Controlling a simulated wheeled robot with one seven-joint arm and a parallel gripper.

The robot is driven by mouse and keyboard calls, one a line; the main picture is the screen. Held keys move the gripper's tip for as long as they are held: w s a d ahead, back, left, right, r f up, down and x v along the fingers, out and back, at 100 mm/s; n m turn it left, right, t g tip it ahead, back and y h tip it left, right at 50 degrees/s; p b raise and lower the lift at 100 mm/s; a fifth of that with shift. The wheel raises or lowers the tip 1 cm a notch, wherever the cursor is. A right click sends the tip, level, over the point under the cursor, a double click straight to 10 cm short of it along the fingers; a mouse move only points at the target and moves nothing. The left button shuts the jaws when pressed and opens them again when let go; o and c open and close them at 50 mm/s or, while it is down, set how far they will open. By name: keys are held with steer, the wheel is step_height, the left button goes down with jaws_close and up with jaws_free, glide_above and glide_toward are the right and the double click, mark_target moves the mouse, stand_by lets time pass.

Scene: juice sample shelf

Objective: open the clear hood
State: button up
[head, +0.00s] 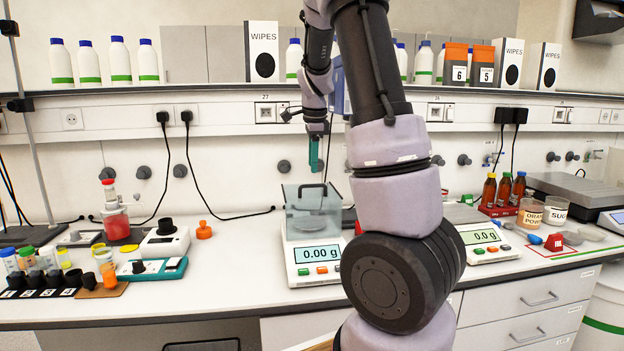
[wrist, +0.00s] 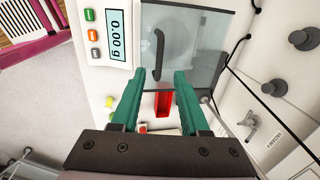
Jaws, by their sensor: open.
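The clear hood (head: 298,222) sits down over the pan of the left balance (head: 303,262), whose display reads 0.00 g. A black handle (head: 312,187) stands on top of the hood. My gripper (head: 315,168) is above the hood and handle, pointing down, with a gap between. In the wrist view my teal fingers (wrist: 159,78) are apart with nothing between them. The hood (wrist: 205,45) lies beyond the fingertips there, and its handle (wrist: 158,50) lines up with the gap between them. My arm covers part of the area right of the balance.
A second balance (head: 484,240) stands to the right, partly behind my arm. A white device with a black knob (head: 165,238) and an orange piece (head: 203,230) are left. Brown bottles (head: 503,189) stand at right. A red object (wrist: 163,103) shows below the fingertips.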

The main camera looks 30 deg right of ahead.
mark_target(313, 186)
steer(key=f, duration=0.4)
steer(key=w+f, duration=0.1)
steer(key=f, duration=0.1)
steer(key=shift+d, duration=0.15)
jaws_close()
steer(key=shift+r, duration=0.1)
stand_by(1.1)
